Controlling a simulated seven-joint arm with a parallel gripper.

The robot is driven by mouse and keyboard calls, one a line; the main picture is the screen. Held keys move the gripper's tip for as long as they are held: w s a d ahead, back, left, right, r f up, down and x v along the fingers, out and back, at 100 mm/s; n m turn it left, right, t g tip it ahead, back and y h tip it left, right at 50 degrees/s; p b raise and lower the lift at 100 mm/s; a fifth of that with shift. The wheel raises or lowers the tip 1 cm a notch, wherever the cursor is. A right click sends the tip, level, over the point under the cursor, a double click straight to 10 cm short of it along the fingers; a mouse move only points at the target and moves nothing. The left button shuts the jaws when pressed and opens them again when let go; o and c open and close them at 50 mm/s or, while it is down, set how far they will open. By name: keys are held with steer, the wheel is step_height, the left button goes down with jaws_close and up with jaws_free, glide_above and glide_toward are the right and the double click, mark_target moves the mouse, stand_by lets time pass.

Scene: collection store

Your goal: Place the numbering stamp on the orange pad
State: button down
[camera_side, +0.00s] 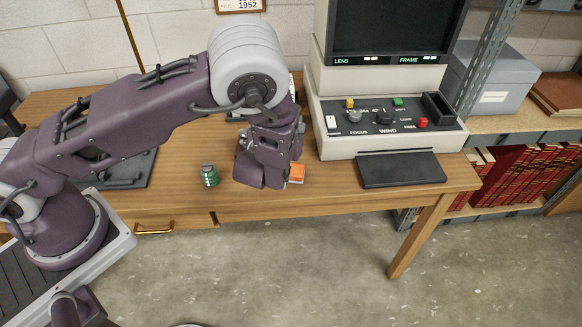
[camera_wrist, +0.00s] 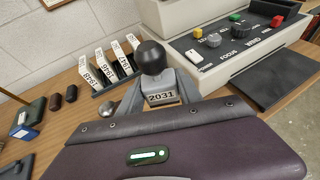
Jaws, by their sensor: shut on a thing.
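The numbering stamp (camera_wrist: 151,58) has a round black knob and a grey body with a white label reading 2031. It stands between the fingers of my gripper (camera_wrist: 157,88) in the wrist view, and the gripper is shut on it. In the side view my gripper (camera_side: 263,184) is low over the front of the wooden desk and hides the stamp. The orange pad (camera_side: 297,173) shows just right of the gripper, partly hidden by it. I cannot tell whether the stamp touches the pad or the desk. The pad is not visible in the wrist view.
A microfilm reader (camera_side: 385,118) with knobs and a dark front plate (camera_side: 401,169) stands to the right. A green ridged object (camera_side: 209,176) is left of my gripper. A rack of year-numbered cards (camera_wrist: 109,63) stands behind. The desk's front edge is close.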

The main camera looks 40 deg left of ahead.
mark_target(292, 169)
steer(key=shift+s+d+f, duration=0.15)
steer(key=shift+d+f, duration=0.25)
steer(key=shift+f, duration=0.15)
steer(key=shift+s+d+f, duration=0.15)
steer(key=shift+d+f, duration=0.25)
steer(key=shift+f, duration=0.15)
steer(key=shift+h, duration=0.3)
step_height(292, 169, down, 8)
steer(key=shift+r, duration=0.1)
steer(key=c, duration=0.8)
jaws_free()
